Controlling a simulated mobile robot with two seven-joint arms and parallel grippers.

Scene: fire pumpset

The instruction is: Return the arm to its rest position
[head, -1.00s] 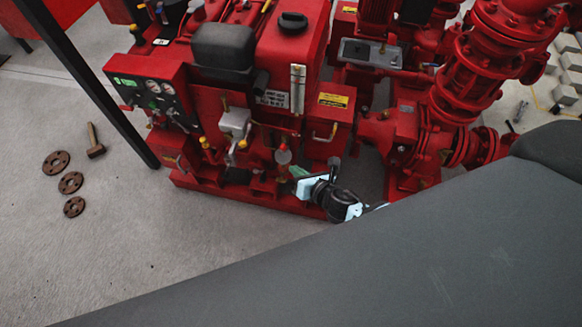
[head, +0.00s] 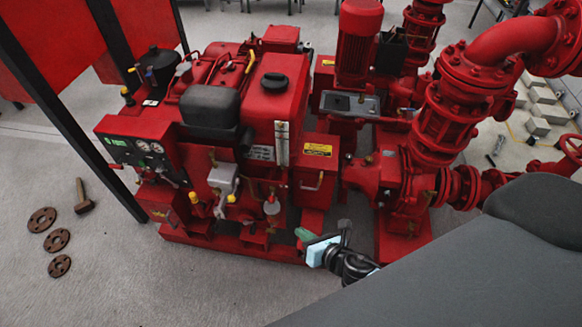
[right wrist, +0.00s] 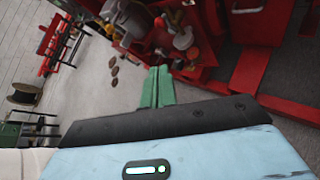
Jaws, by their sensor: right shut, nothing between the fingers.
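My right gripper (head: 306,236) is low in front of the red pump set (head: 290,110), near its base. Its green fingers are together with nothing between them. In the right wrist view the closed green fingers (right wrist: 157,88) point toward the grey floor and the red machine. They look apart from the machine, though the gap is hard to judge. My left gripper is not in view.
Red pipework (head: 440,110) stands to the right of the engine. A dark post (head: 70,105) rises at left. A hammer (head: 84,195) and three rusty flanges (head: 57,239) lie on the floor. Grey blocks (head: 545,112) lie at far right.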

